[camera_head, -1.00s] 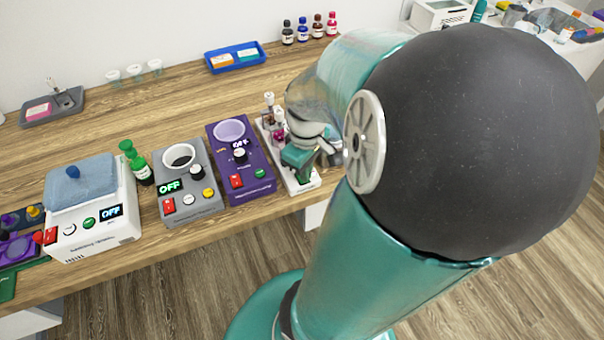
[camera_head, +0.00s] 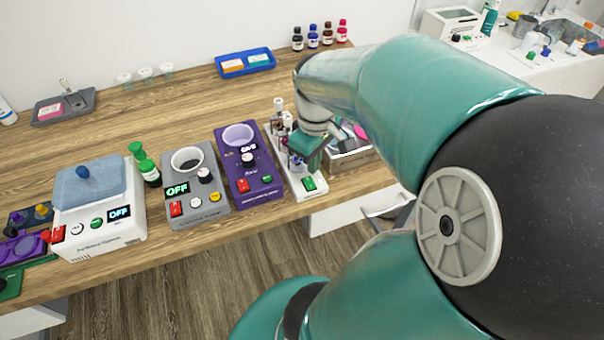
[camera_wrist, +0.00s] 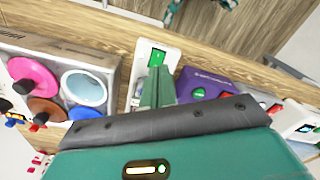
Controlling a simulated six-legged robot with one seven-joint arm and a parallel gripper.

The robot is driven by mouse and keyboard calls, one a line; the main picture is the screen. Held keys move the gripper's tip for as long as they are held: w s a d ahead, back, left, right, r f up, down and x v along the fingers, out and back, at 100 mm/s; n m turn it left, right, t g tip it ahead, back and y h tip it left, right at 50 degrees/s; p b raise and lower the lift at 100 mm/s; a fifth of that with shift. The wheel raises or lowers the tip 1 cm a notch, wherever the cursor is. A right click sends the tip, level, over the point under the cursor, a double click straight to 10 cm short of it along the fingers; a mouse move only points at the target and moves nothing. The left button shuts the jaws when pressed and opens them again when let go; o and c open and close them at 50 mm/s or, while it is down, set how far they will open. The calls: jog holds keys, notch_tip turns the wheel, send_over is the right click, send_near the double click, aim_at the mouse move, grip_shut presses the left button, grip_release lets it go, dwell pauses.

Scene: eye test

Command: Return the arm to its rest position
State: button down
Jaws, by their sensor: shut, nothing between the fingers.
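My arm's teal links and dark round joint fill the right of the head view. My gripper (camera_head: 305,152) hangs over the white device with a green switch (camera_head: 310,184), near the table's front edge. In the wrist view my gripper's green fingers (camera_wrist: 158,80) are together with nothing between them. The same white device's green switch (camera_wrist: 157,57) shows just beyond their tips. Whether the fingers touch the device cannot be told.
Left of my gripper stand a purple device (camera_head: 262,186), a grey device (camera_head: 194,213) and a white device with a blue-grey top (camera_head: 100,230). A metal tray (camera_head: 352,160) with items is close on the right. A blue tray (camera_head: 229,71) lies behind.

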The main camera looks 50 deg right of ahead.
dwell(0.3)
jog(key=w+a+r+t, duration=0.2)
jog(key=a+r, duration=0.1)
jog(key=a, duration=0.5)
jog(key=w+a+r+t, duration=0.1)
jog(key=w+a+r, duration=0.1)
jog(key=a, duration=0.6)
jog(key=w+a+r+t, duration=0.2)
jog(key=w+a+r, duration=0.1)
jog(key=a, duration=0.6)
jog(key=shift+r+t, duration=0.3)
jog(key=shift+r, duration=0.25)
jog(key=shift+s+d, duration=0.1)
